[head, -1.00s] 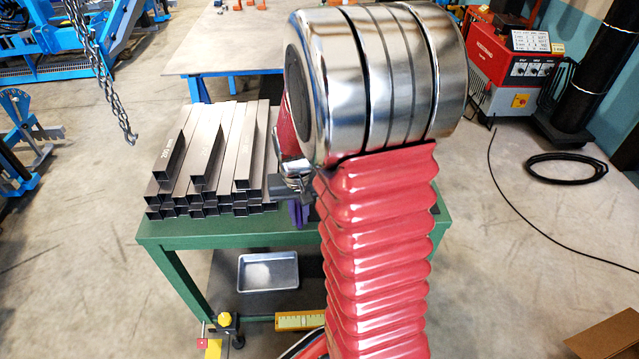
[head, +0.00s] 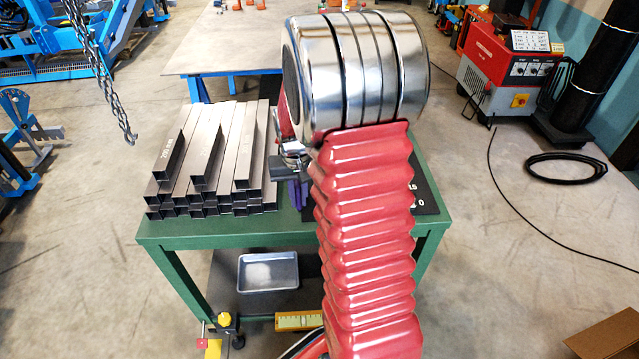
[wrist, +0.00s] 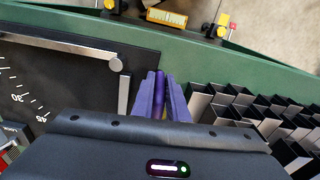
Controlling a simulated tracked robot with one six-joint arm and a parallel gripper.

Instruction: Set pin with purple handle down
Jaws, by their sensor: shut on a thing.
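My gripper (wrist: 161,84) has lavender fingers at the centre of the wrist view. They are shut on the pin with the purple handle (wrist: 160,92), whose darker purple shows between them. The pin's lower end is hidden, so I cannot tell whether it touches the table. In the head view, my red arm and its metal wrist hide most of the gripper. A small purple patch shows below it (head: 298,193), over the green table (head: 215,233) and just right of the stacked tubes.
Stacked square metal tubes (head: 205,160) fill the table's left half. A black plate with angle numbers (wrist: 62,82) lies left of my gripper in the wrist view, with a metal bar (wrist: 60,40) on it. A narrow green strip lies between plate and tubes. A metal tray (head: 268,272) sits below.

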